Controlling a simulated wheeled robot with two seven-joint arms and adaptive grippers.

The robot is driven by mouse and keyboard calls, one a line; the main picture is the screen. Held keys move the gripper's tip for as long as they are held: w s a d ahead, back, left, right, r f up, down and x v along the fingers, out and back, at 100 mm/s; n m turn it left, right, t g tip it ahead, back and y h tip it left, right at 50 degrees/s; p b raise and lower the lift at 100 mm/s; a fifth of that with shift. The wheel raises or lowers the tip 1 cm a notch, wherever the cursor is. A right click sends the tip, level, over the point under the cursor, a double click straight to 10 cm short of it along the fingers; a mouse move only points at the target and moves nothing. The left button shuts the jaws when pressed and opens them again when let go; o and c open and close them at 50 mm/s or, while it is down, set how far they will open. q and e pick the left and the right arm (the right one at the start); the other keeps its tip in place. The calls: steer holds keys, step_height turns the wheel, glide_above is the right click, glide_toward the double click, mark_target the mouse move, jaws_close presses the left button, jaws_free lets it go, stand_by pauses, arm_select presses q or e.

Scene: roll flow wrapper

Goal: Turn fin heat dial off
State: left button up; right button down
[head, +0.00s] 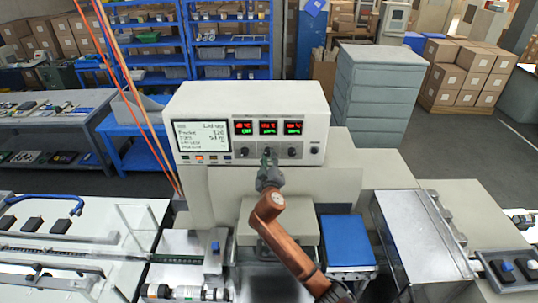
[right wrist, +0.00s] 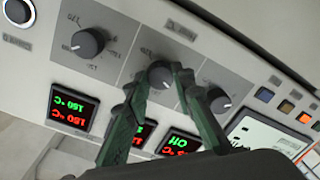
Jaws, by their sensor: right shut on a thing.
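The wrapper's control panel (head: 285,166) carries three dark dials in a row under three small displays. My right gripper (head: 268,158) reaches up to the middle dial. In the right wrist view, where the panel appears upside down, its green fingers (right wrist: 160,78) are shut on the sides of the middle dial (right wrist: 158,72). The other two dials, one on the left (right wrist: 88,43) and one on the right (right wrist: 220,101), are free. The dial names are too small to read, so I cannot tell which is fin heat. My left gripper is not in view.
A screen (head: 202,138) with lit buttons below it is left of the dials. A round black button (head: 315,150) is on the right. The outer temperature display (right wrist: 75,108) shows green and red digits; the middle display is partly hidden by a finger. A blue pad (head: 346,241) lies below.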

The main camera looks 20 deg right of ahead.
steer(key=shift+r+n+h+p, duration=0.15)
steer(key=shift+n+p, duration=0.85)
steer(key=shift+n, duration=1.45)
steer(key=shift+r+n+h+p, duration=0.2)
steer(key=shift+n+p, duration=0.75)
steer(key=shift+n, duration=1.5)
steer(key=shift+f, duration=0.15)
steer(key=c, duration=1.6)
jaws_free()
steer(key=shift+w+f, duration=0.1)
steer(key=v, duration=1.2)
